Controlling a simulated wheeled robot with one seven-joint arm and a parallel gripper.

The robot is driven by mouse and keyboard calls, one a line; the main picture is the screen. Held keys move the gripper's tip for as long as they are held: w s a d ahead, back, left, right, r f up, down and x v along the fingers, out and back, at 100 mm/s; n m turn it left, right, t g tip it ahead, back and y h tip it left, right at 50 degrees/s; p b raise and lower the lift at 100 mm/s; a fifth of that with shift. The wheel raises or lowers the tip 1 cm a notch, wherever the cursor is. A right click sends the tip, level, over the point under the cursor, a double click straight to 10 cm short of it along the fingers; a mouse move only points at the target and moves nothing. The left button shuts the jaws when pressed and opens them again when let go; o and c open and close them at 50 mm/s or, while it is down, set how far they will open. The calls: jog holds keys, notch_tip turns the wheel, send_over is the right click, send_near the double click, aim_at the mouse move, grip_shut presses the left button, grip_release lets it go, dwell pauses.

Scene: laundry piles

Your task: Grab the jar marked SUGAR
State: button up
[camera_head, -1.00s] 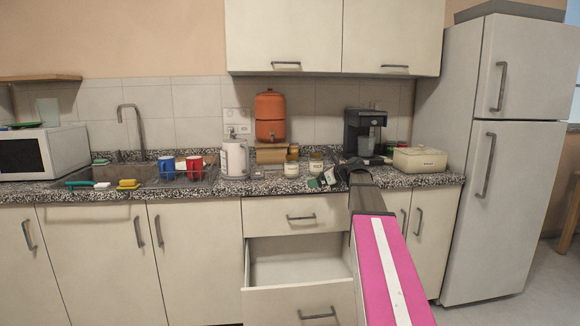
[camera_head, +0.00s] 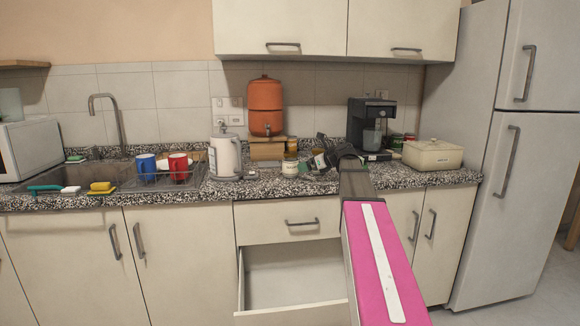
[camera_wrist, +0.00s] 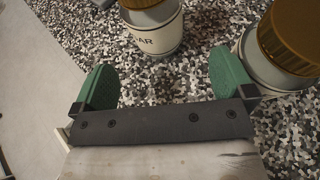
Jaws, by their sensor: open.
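In the wrist view a pale jar with a brown lid (camera_wrist: 149,24) stands on the counter, its label partly showing "AR". It is ahead of my gripper (camera_wrist: 165,82), roughly in line with the gap between the green fingers and apart from them. My gripper is open, with nothing between the fingers. A second jar with a brown lid (camera_wrist: 283,48) stands to the right, close beside the right finger; its label is not readable. In the head view my gripper (camera_head: 324,158) is over the counter, beside a small pale jar (camera_head: 290,167). I cannot tell which jar this is.
An orange dispenser (camera_head: 265,106) stands behind, a white kettle (camera_head: 225,158) to the left, a black coffee machine (camera_head: 371,127) and a cream box (camera_head: 432,155) to the right. An open drawer (camera_head: 292,276) juts out below the counter.

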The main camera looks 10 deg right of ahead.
aim_at(292, 169)
jog(key=x, duration=0.9)
jog(key=shift+s+f, duration=0.1)
jog(key=shift+s, duration=0.15)
jog(key=shift+c, duration=0.3)
jog(key=c, duration=1)
jog(key=shift+c, duration=1.1)
